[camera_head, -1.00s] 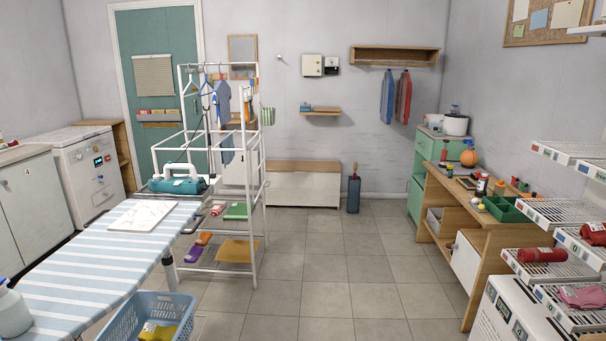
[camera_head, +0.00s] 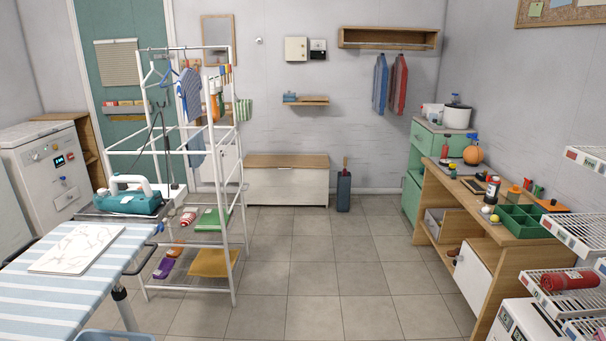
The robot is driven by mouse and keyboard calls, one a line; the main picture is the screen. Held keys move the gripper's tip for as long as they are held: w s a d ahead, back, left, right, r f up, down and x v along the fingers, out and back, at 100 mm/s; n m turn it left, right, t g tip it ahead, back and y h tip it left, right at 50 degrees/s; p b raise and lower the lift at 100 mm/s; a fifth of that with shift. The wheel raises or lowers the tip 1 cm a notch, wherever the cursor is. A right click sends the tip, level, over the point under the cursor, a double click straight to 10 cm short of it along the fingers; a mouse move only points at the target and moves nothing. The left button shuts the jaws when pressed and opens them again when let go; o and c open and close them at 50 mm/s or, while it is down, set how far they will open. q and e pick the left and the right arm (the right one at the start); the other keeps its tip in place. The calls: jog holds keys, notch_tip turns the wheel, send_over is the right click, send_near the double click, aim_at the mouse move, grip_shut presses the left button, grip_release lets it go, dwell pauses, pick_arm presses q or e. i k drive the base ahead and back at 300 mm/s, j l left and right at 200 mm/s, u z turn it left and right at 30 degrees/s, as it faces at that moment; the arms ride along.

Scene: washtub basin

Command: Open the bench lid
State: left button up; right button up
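The bench (camera_head: 286,187) is a low white box against the back wall. Its wooden lid (camera_head: 288,160) lies flat and closed on top. The left end of the bench is partly behind the white drying rack. Neither of my grippers shows in the head view, and the bench is some way off across the floor.
The white drying rack (camera_head: 236,240) stands left of centre, with the striped ironing board (camera_head: 35,300) in front. A wooden workbench (camera_head: 490,300) and wire shelves (camera_head: 555,288) line the right. A dark bin (camera_head: 343,193) stands right of the bench. The tiled floor (camera_head: 325,265) between is clear.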

aim_at(280, 162)
jog(key=i+z, duration=0.1)
jog(key=i, duration=2.35)
jog(key=i+l, duration=0.1)
jog(key=i, duration=1.05)
jog(key=i+u, duration=0.1)
jog(key=i, duration=1.05)
